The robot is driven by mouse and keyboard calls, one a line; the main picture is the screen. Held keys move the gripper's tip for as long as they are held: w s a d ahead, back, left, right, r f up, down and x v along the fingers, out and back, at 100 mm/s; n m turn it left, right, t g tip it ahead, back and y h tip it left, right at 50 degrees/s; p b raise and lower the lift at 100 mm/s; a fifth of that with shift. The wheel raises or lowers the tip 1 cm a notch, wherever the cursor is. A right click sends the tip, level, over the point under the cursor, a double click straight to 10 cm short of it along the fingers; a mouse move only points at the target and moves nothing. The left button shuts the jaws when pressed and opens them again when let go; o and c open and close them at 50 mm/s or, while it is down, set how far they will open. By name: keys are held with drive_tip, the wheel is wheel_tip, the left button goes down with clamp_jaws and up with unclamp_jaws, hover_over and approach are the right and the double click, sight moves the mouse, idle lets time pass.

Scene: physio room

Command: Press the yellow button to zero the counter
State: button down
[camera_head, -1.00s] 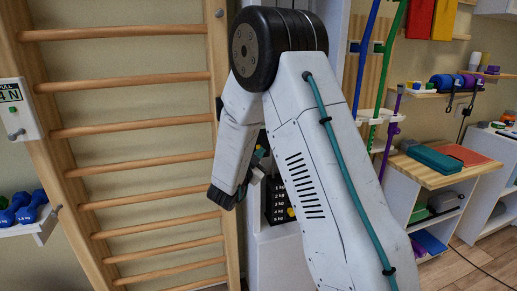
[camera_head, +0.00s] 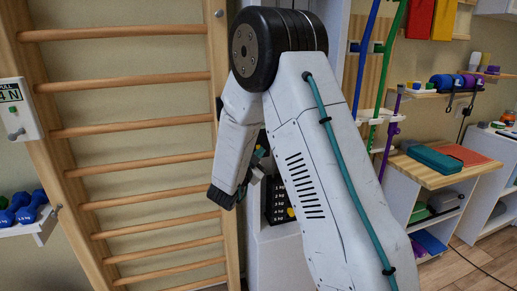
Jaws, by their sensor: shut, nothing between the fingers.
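I cannot make out the yellow button or a counter for certain. A small yellow spot (camera_head: 291,212) shows at the lower part of a black panel with white kg labels (camera_head: 277,207), partly covered by my arm. Small teal and yellowish bits (camera_head: 260,152) show in the gap between my forearm and upper arm; I cannot tell what they are. My arm bends at a black joint at the top, and the forearm hangs down to a dark wrist.
Wooden wall bars (camera_head: 140,130) stand on the left, with a white display box (camera_head: 27,120) reading in N, cut by the picture edge. Blue dumbbells (camera_head: 30,208) lie on a low shelf. A wood-topped cabinet (camera_head: 425,172) stands right; wooden floor shows beyond it.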

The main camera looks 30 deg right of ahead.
drive_tip(key=shift+w+d, duration=0.15)
drive_tip(key=shift+w, duration=0.2)
drive_tip(key=shift+w+d, duration=0.1)
drive_tip(key=shift+w, duration=0.35)
idle(0.6)
idle(0.4)
drive_tip(key=shift+s+a, duration=0.25)
drive_tip(key=shift+s, duration=0.6)
drive_tip(key=s, duration=0.2)
drive_tip(key=s+a, duration=0.1)
drive_tip(key=s, duration=0.1)
drive_tip(key=shift+s+a, duration=0.2)
drive_tip(key=shift+s, duration=0.2)
idle(0.4)
